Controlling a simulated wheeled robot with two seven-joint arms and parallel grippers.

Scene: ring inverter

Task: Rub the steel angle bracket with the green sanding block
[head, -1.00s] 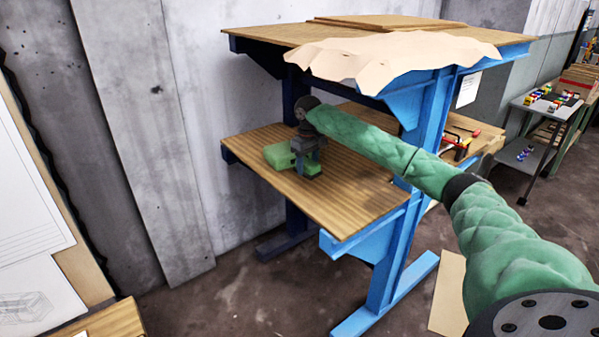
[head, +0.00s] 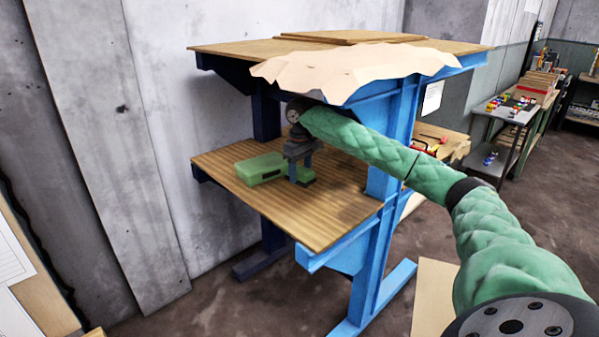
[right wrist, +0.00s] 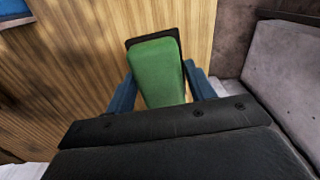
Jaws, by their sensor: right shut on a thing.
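My right gripper (head: 301,176) is over the wooden lower shelf of the blue bench, pointing down. It is shut on the green sanding block (right wrist: 157,72), whose green body lies between the two blue fingers in the right wrist view. A dark edge shows at the block's far end. I cannot make out the steel angle bracket in either view. My left gripper is not in view.
Blue legs (head: 368,285) stand at the right. A concrete wall is behind.

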